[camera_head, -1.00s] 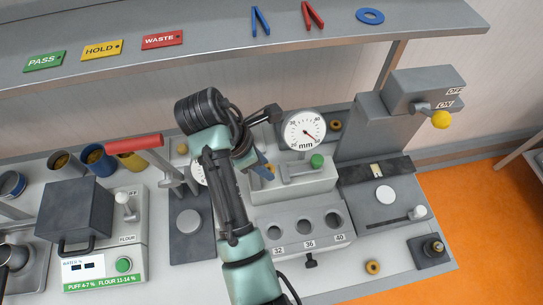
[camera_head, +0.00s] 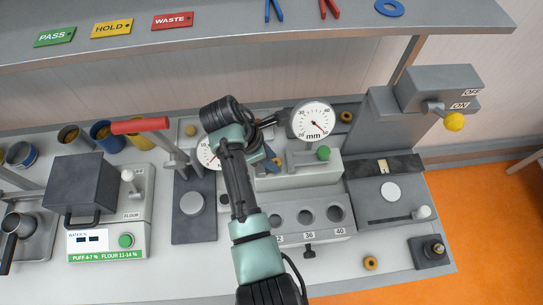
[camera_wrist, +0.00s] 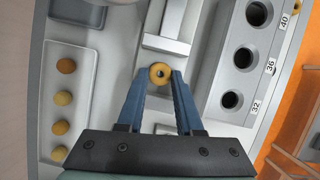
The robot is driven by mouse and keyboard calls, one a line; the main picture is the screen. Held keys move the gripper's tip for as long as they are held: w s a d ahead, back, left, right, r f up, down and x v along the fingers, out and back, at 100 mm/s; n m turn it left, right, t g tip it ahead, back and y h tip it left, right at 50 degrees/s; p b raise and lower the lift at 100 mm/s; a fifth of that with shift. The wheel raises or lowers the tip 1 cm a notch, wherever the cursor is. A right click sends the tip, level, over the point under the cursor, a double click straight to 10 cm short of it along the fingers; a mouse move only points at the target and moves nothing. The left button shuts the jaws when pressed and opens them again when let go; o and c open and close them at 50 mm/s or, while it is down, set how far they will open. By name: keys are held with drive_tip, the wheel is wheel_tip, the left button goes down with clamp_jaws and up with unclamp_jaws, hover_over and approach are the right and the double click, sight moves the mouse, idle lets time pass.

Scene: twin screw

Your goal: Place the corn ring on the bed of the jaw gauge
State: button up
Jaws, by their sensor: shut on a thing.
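The corn ring (camera_wrist: 160,73) is a small tan-yellow ring with a dark hole. In the wrist view it sits between the blue fingertips of my gripper (camera_wrist: 159,76), which is shut on it. In the head view my gripper (camera_head: 272,160) is beside the left end of the jaw gauge, and I cannot make out the ring there. The jaw gauge (camera_head: 300,176) is a pale grey block with a round "mm" dial (camera_head: 313,120) and a green knob (camera_head: 323,153). In the wrist view, its grey bars (camera_wrist: 172,25) appear just beyond the ring. I cannot tell the ring's height above the bed.
A block with holes marked 32, 36 and 40 (camera_head: 311,233) stands in front of the gauge. A press with a red handle (camera_head: 140,125) stands to the left. Other tan rings lie behind the gauge (camera_head: 346,117) and at the front (camera_head: 371,263). A tray (camera_wrist: 77,50) holds several round pieces.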

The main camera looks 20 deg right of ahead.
drive_tip(key=o, duration=0.9)
drive_tip(key=shift+f, duration=0.1)
drive_tip(key=shift+p+v, duration=0.95)
drive_tip(key=shift+v, duration=5.2)
drive_tip(key=shift+d, duration=0.1)
